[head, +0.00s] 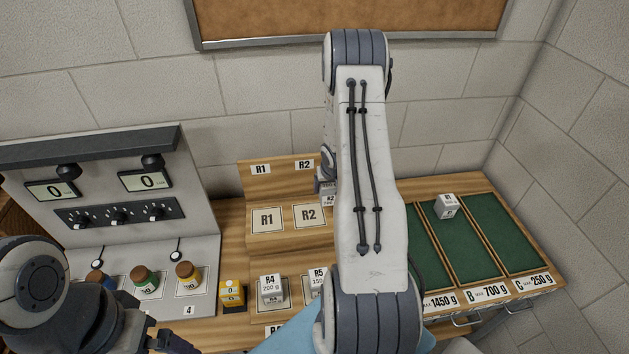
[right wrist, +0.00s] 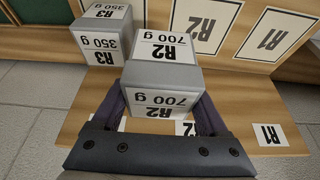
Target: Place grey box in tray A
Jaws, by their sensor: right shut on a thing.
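A grey box labelled R2 700 g (right wrist: 162,76) is held between the fingers of my right gripper (right wrist: 160,94), which is shut on it, at the rack. In the head view only a sliver of this box (head: 328,197) shows beside my right arm. Tray A (head: 428,262), green-lined and marked max 1450 g, is the leftmost of three trays at the right. Its left part is hidden by my arm; the visible part is empty. My left gripper (head: 170,343) is at the bottom left, cut off by the frame edge, so its opening cannot be told.
A small R1 box (head: 447,207) lies in tray B (head: 478,262); tray C (head: 515,240) is empty. An R3 350 g box (right wrist: 102,36) stands close beside the held box. An R4 box (head: 271,290), a yellow block (head: 232,292) and several jars stand at the front left.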

